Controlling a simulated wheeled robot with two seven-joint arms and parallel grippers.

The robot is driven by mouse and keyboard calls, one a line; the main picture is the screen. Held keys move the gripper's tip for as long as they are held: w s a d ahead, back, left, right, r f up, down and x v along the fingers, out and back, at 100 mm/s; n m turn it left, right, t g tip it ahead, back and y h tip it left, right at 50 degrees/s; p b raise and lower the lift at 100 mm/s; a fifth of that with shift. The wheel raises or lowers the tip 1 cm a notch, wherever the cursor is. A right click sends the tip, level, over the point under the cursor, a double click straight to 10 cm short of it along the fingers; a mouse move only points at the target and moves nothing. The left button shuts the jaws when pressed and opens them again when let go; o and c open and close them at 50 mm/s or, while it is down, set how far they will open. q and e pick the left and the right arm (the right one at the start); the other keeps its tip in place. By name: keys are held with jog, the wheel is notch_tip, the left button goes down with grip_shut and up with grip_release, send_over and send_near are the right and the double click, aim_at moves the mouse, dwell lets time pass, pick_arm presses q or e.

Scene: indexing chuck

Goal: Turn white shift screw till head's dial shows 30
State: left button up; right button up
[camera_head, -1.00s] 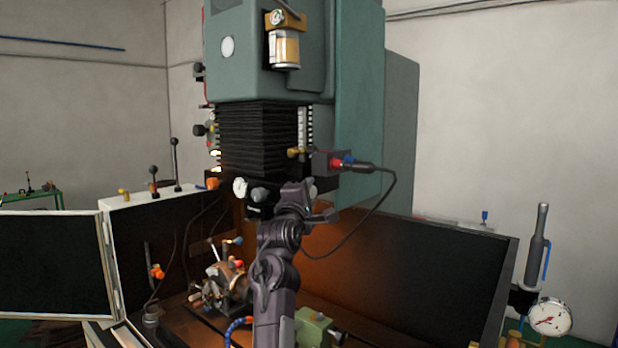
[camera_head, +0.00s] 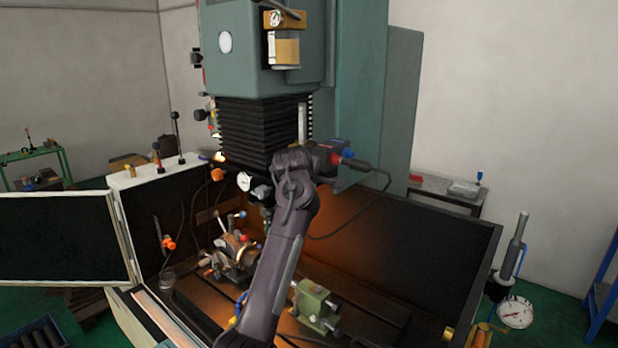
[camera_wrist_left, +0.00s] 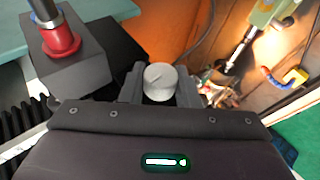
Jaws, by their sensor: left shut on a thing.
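The white shift screw (camera_wrist_left: 159,77) shows in the left wrist view as a round pale knob with a slot line across its face. My left gripper (camera_wrist_left: 161,90) is shut on it, one dark finger on each side. In the head view my left arm rises from the bottom to the machine head, and its wrist (camera_head: 296,178) hides the screw and the fingertips. A small white dial (camera_head: 244,181) sits on the head just left of my wrist. Its reading is too small to tell. My right gripper is in neither view.
A grey box with a red plug (camera_wrist_left: 62,42) and cable is close beside my gripper. A chuck fixture (camera_head: 235,255) and a green block (camera_head: 315,306) stand on the machine bed below. A large dial gauge (camera_head: 515,312) is at the lower right.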

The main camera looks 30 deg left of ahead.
pick_arm(q)
jog(key=shift+f+m+g, duration=0.1)
jog(key=shift+m+g, duration=0.3)
jog(key=shift+g, duration=1.7)
jog(key=shift+f, duration=0.1)
jog(key=o, duration=0.9)
jog(key=shift+o, duration=0.2)
jog(key=shift+r, duration=0.2)
